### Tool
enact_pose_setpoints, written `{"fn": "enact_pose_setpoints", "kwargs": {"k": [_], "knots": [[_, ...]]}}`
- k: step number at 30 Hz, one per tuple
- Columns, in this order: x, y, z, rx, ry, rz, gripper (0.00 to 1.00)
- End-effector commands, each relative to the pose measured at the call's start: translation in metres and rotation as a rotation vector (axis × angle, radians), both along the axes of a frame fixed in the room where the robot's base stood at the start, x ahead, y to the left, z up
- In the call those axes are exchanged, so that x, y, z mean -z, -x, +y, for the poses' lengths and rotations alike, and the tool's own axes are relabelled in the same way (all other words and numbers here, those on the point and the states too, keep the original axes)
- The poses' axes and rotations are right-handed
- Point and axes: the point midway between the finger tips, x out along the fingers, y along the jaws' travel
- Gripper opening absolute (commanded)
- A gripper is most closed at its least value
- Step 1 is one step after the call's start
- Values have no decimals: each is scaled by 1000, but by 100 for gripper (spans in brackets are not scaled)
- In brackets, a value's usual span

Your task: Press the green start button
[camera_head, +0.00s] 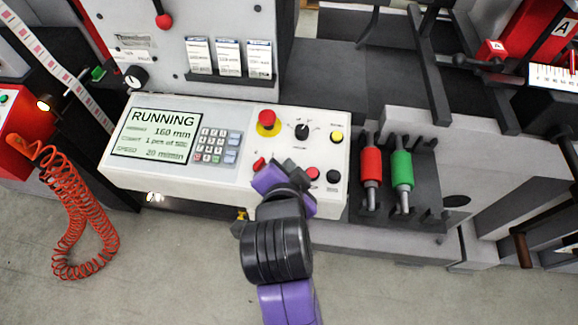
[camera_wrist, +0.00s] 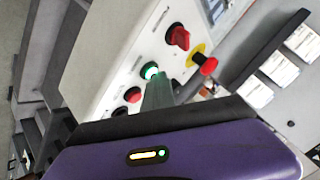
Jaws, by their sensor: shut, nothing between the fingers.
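The green start button (camera_wrist: 149,71) is lit in the wrist view, right at the tip of my gripper. In the head view my gripper hides it. My gripper (camera_head: 283,175) is over the lower right of the white control panel (camera_head: 235,180), fingers shut with nothing between them. In the wrist view my gripper's fingers (camera_wrist: 157,92) reach up to the green button and overlap its lower edge; they look in contact or very close. The panel screen (camera_head: 155,133) reads RUNNING, 160 mm and 20 m/min.
Near the fingers are a red button (camera_head: 312,173), a black button (camera_head: 333,176), a red switch (camera_head: 259,163), a black knob (camera_head: 302,131), a yellow button (camera_head: 337,136) and the red emergency stop (camera_head: 267,120). Red (camera_head: 371,165) and green (camera_head: 402,168) rollers stand right of the panel.

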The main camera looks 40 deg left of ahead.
Motion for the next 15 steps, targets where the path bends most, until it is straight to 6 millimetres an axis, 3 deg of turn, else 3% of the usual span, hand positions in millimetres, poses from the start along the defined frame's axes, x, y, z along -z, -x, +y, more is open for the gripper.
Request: {"fn": "enact_pose_setpoints", "kwargs": {"k": [15], "knots": [[-18, 3, -2, 0, 1, 1, 0]]}}
